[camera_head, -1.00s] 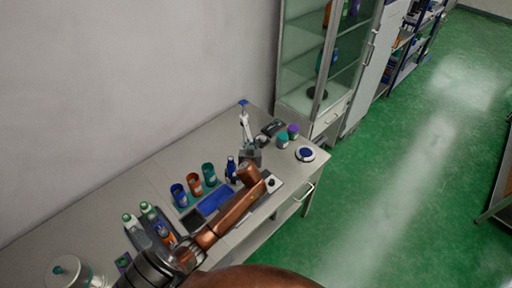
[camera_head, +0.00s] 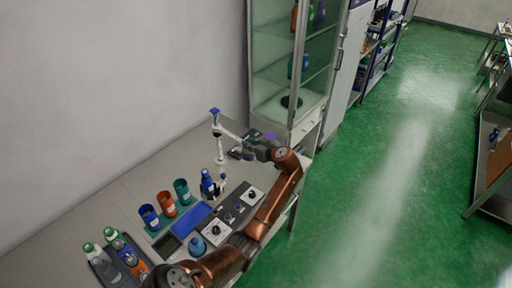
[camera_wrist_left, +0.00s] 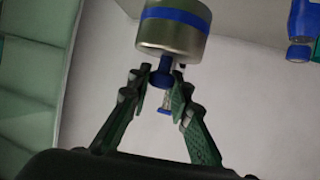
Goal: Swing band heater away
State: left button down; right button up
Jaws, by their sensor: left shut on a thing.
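A white stand with a blue top (camera_head: 215,112) rises from the back of the bench, and its swing arm (camera_head: 231,133) reaches right to my left gripper (camera_head: 252,146). In the left wrist view, a metal cylinder with a blue band (camera_wrist_left: 173,36), which looks like the band heater, hangs just beyond my fingers. A dark blue knob (camera_wrist_left: 162,76) under it sits between the fingertips (camera_wrist_left: 160,84), and the gripper is shut on it. In the head view my gripper mostly hides the heater. The blue bottle (camera_head: 208,184) stands clear of it, nearer the front. My right gripper is not in view.
Blue, orange and teal cups (camera_head: 166,203) stand to the left, beside a blue tray (camera_head: 192,219). A glass cabinet (camera_head: 290,75) stands close behind the gripper. Bare bench (camera_head: 130,190) lies at the back left.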

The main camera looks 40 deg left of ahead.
pick_arm(q)
jog(key=shift+w+r, duration=0.15)
jog(key=shift+r, duration=0.15)
jog(key=c, duration=2.2)
grip_release()
jog(key=o, duration=0.5)
jog(key=shift+w+f, duration=0.1)
jog(key=shift+f, duration=0.1)
jog(key=shift+c, duration=0.2)
jog(key=shift+d, duration=0.2)
jog(key=v, duration=1.1)
jog(key=shift+s+d+r, duration=0.15)
jog(key=shift+s+d, duration=0.1)
jog(key=shift+d, duration=0.05)
